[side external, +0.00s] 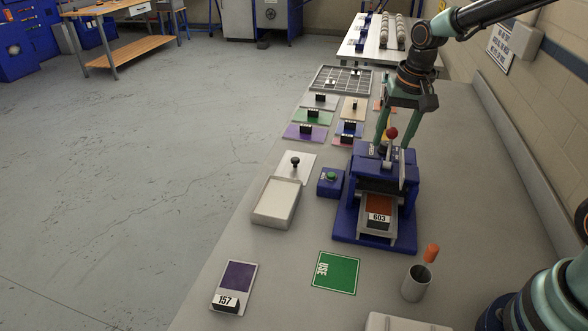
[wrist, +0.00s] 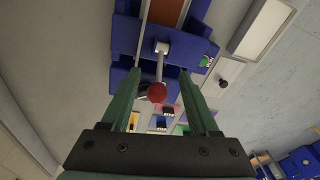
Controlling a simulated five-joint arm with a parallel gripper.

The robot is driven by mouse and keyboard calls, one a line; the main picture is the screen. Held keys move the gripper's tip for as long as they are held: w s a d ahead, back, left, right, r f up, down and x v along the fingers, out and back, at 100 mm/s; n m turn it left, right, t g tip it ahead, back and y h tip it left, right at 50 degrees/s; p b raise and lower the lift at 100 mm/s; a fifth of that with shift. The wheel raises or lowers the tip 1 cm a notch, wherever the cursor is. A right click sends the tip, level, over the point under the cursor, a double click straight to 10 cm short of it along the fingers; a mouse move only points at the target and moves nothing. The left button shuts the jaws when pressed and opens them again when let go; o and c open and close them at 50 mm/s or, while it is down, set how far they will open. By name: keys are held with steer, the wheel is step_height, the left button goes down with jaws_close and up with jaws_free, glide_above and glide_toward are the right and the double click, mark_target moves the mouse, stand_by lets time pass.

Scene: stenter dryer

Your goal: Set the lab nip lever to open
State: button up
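The lab nip (side external: 350,220) is a blue machine standing on the bench, with an orange-red swatch marked 603 (side external: 379,212) at its front. Its lever (side external: 391,133) stands up from the top, with a red ball knob on a light metal rod. In the wrist view the red knob (wrist: 157,92) is between my two green fingers, with gaps at both sides. My gripper (side external: 392,146) points down over the nip. Its fingers also show spread in the wrist view (wrist: 159,72), and they hold nothing. The lever's position markings are not readable.
A blue box with a green button (side external: 331,178) stands left of the nip, beside a pale tray (side external: 262,217). A purple swatch marked 157 (side external: 238,277), a green USE card (side external: 336,272) and a metal cup (side external: 416,284) lie nearer. Several coloured swatches sit behind.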

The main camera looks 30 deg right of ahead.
step_height(320, 180, up, 12)
steer(key=s, duration=0.1)
steer(key=shift+s, duration=0.4)
stand_by(0.3)
